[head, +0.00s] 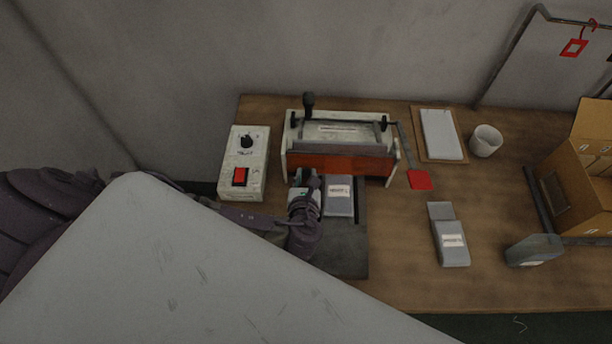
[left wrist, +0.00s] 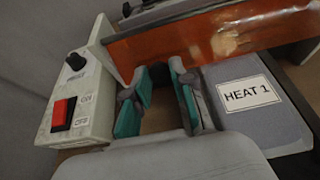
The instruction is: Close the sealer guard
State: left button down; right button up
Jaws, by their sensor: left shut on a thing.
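The sealer (head: 340,135) stands at the back of the table, a pale frame with a dark-knobbed lever. Its guard (head: 340,162) is an orange-red translucent strip across the front, above the dark front plate. My left gripper (head: 305,180) is at the guard's lower edge, left of its middle. In the left wrist view its teal-padded fingers (left wrist: 160,82) reach up to the orange guard (left wrist: 215,38) and are shut on it; the exact contact is partly hidden. A grey packet marked HEAT 1 (left wrist: 255,100) lies just right of the fingers. My right gripper is out of view.
A control box (head: 243,162) with a red switch stands left of the sealer.

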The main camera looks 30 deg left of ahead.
pick_arm(q)
jog(key=shift+w+a+f+t+y+b, duration=0.1)
jog(key=shift+w+f+t+y+b, duration=0.15)
jog(key=shift+f+t+y+b, duration=0.55)
jog(key=shift+w+a+f+t+b, duration=0.1)
jog(key=shift+w+t+b, duration=0.05)
jog(key=shift+t+b, duration=0.55)
jog(key=c, duration=1)
grip_release()
jog(key=shift+w, duration=0.1)
jog(key=v, duration=1.2)
